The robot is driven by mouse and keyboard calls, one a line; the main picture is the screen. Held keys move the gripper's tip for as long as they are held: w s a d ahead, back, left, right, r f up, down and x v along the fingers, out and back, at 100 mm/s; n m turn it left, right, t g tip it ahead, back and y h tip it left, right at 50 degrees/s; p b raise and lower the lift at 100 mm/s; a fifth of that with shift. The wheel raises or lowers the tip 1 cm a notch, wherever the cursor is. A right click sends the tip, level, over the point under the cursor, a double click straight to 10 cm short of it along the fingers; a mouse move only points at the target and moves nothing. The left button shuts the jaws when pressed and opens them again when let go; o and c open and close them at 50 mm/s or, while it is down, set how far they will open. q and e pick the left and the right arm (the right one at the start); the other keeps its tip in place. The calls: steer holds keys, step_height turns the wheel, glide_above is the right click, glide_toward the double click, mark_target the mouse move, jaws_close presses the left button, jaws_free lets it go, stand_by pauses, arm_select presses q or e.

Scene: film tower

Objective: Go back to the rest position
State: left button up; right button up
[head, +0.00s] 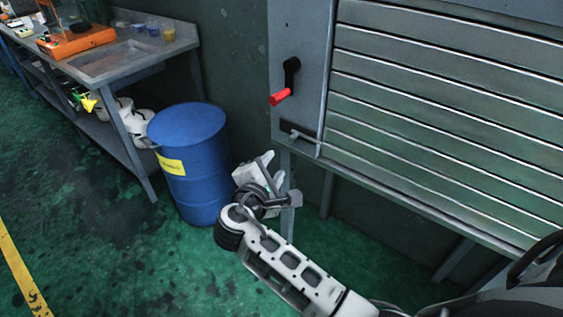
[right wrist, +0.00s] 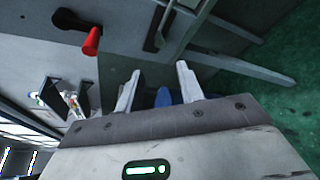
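My right gripper (head: 275,168) is raised in front of the wall, between the blue barrel (head: 188,155) and the grey cabinet (head: 430,110). In the right wrist view its two fingers (right wrist: 158,72) stand well apart with nothing gripped between them; part of something blue shows beyond the gap. The cabinet's red-tipped lever (head: 280,97) is above the gripper and apart from it. The lever also shows in the right wrist view (right wrist: 91,41), left of the fingers. My left gripper is in neither view.
A metal workbench (head: 125,62) stands at the upper left, with an orange device (head: 75,41) and several cups on top. White containers (head: 138,121) sit on its lower shelf. The green floor (head: 110,240) at the lower left is clear, with a yellow line (head: 22,270).

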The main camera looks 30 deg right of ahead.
steer(key=shift+s+a, duration=0.1)
stand_by(0.4)
steer(key=s+a+f+m+g+y, duration=0.1)
steer(key=s+f+m+y, duration=0.1)
steer(key=s+f+y, duration=0.45)
steer(key=s+a+f+m+g+y, duration=0.1)
steer(key=s+a+f+m, duration=0.15)
steer(key=f, duration=0.65)
steer(key=s+a+f+m+y, duration=0.1)
steer(key=s+m+y, duration=0.5)
steer(key=s, duration=0.6)
steer(key=m, duration=0.2)
steer(key=shift+s+a+f+m+t, duration=0.15)
steer(key=shift+s+a+m+t, duration=0.1)
steer(key=shift+s+m+t, duration=0.15)
